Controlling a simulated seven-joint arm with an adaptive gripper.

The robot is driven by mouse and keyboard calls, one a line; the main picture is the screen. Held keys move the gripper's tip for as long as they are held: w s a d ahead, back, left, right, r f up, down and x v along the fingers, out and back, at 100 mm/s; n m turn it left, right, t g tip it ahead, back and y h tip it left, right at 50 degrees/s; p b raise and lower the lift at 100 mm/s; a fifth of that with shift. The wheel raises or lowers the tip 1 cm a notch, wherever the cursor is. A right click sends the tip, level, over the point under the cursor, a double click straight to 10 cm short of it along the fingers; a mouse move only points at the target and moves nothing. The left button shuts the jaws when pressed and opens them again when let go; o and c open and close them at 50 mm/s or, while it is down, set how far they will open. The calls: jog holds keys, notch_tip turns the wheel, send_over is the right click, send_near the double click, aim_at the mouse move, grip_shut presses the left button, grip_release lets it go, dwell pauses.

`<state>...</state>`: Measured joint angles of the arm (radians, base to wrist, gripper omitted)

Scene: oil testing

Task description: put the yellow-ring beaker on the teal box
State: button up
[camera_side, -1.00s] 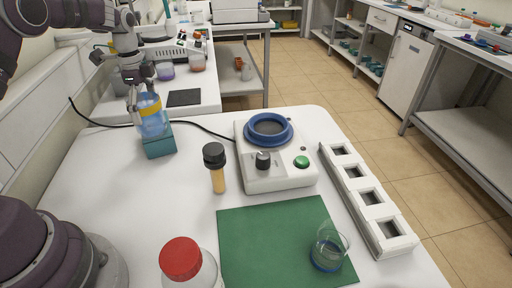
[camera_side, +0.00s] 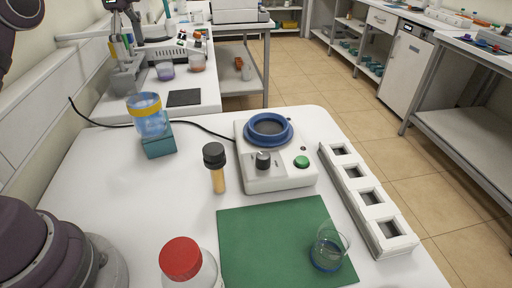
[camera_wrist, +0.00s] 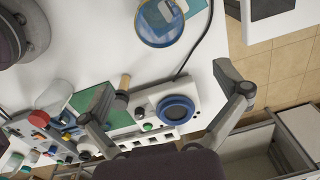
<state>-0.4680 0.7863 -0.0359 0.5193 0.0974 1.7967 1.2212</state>
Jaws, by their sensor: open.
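The yellow-ring beaker (camera_side: 151,122), clear with blue liquid and a yellow band near its rim, stands upright on the teal box (camera_side: 158,147) at the left of the table. In the wrist view the beaker (camera_wrist: 157,38) is seen from above at the top edge, cut off by the frame. My gripper (camera_wrist: 165,83) is open and empty, its two fingers wide apart. The beaker lies beyond the fingertips, apart from them. In the side view the gripper is almost wholly above the top left of the frame.
A white device with a blue ring (camera_side: 268,129) stands mid-table beside a black-capped vial (camera_side: 215,168). Another beaker (camera_side: 328,249) stands on the green mat (camera_side: 262,232). A white rack (camera_side: 369,200) is at right, a red-capped bottle (camera_side: 182,259) in front.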

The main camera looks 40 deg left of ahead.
jog(key=s+d+r+n+t, duration=0.2)
jog(key=d+r+n, duration=0.15)
jog(key=d, duration=0.25)
jog(key=s+d+f+n+t, duration=0.1)
jog(key=s+d+f+n, duration=0.2)
jog(key=s, duration=0.3)
jog(key=s+d+f+n+t, duration=0.2)
jog(key=s+d+f+n, duration=0.1)
jog(key=s+d, duration=0.2)
jog(key=shift+s+d, duration=0.15)
jog(key=shift+s, duration=0.25)
